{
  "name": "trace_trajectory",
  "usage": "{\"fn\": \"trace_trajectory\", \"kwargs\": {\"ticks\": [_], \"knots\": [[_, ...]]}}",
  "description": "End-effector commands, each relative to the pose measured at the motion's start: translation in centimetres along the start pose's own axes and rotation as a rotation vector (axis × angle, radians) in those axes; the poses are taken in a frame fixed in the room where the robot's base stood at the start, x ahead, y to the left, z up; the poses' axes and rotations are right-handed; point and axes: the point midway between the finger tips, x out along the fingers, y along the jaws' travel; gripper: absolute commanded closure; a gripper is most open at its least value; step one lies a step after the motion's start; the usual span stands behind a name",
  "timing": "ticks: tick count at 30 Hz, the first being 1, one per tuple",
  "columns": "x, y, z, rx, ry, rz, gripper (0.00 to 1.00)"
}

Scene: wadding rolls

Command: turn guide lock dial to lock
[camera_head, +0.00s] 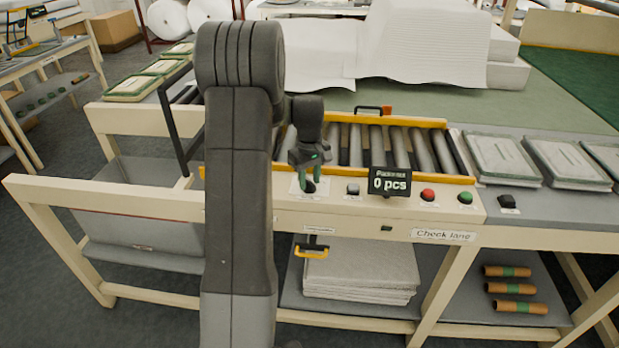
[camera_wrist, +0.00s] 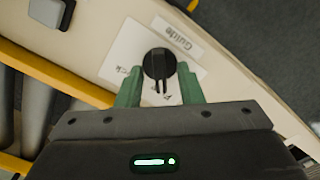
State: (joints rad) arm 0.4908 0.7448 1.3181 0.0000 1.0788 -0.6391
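The guide lock dial is a round black knob (camera_wrist: 158,62) with a raised grip bar, on a white label plate (camera_wrist: 118,50) on the cream front rail. A "Guide" label (camera_wrist: 178,34) sits beside it, upside down in the wrist view; part of another word shows by the left finger. In the head view the dial (camera_head: 308,187) is just below my fingertips. My gripper (camera_wrist: 160,72) has two green fingers, apart, one on each side of the dial, with gaps visible. My gripper also shows in the head view (camera_head: 310,176), pointing down. Whether the fingertips reach the knob's depth is unclear.
A grey switch (camera_head: 353,189), a "0 pcs" display (camera_head: 389,182), a red button (camera_head: 428,195) and a green button (camera_head: 465,198) line the rail to the right. The roller conveyor (camera_head: 395,147) with yellow rails lies behind. A yellow handle (camera_head: 311,253) hangs below.

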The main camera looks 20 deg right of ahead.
Motion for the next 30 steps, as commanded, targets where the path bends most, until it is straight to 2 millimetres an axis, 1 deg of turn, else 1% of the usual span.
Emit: {"fn": "trace_trajectory", "kwargs": {"ticks": [1, 5, 6, 14, 20, 26, 30], "knots": [[-0.01, 0.00, 0.00, 0.000, 0.000, 0.000, 0.66], [-0.03, 0.00, 0.00, 0.000, 0.000, 0.000, 0.92], [-0.03, 0.00, 0.00, 0.000, 0.000, 0.000, 1.00], [-0.04, 0.00, -0.01, 0.009, 0.000, 0.000, 1.00], [-0.04, 0.01, -0.01, 0.067, 0.000, 0.000, 1.00], [-0.04, 0.02, -0.02, 0.200, 0.001, 0.001, 1.00], [-0.05, 0.02, -0.03, 0.326, 0.001, 0.001, 1.00]]}}
